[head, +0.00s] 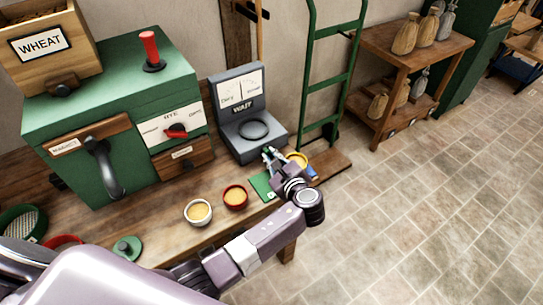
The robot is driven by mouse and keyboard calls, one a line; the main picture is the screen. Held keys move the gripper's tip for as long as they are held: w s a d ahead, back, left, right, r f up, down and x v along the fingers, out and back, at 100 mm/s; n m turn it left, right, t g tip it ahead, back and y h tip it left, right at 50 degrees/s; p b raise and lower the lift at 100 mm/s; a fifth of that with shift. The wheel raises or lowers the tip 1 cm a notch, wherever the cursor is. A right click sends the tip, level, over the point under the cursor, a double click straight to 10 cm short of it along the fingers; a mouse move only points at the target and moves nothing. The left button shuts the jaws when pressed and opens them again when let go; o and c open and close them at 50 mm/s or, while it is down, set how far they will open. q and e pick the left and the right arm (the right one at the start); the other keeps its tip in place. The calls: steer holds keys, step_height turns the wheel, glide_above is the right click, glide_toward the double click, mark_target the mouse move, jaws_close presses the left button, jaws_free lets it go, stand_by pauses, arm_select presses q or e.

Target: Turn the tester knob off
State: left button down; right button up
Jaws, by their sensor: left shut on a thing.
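The grey tester (233,132) stands on the workbench beside the green machine. It has an upright white needle dial (240,91), a panel reading WAIT and a dark ring (254,130) on its low base. My left gripper (269,154) is at the front right of this base, its fingers shut on a small part there, which looks like the tester knob. The fingers hide the knob, so I cannot tell its setting. My right gripper is not in view.
The green machine (150,75) has a red-pointer selector (176,130) and a red-topped lever (150,47). Bowls of grain (198,212) (235,196) and a green card (263,185) lie near my left arm. A green hand truck (329,78) stands behind; floor at right is clear.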

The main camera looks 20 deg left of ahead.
arm_select(q)
steer(key=shift+f+n+t+b, duration=0.2)
steer(key=shift+n+t+b, duration=0.1)
steer(key=shift+n+t, duration=0.15)
steer(key=shift+s+f+n+t+h+b, duration=0.1)
steer(key=shift+n+t+h+b, duration=0.25)
steer(key=shift+n+b, duration=0.45)
steer(key=shift+a+n+t+b, duration=0.1)
steer(key=shift+n+t+b, duration=0.2)
steer(key=shift+n+b, duration=0.25)
steer(key=c, duration=2)
jaws_free()
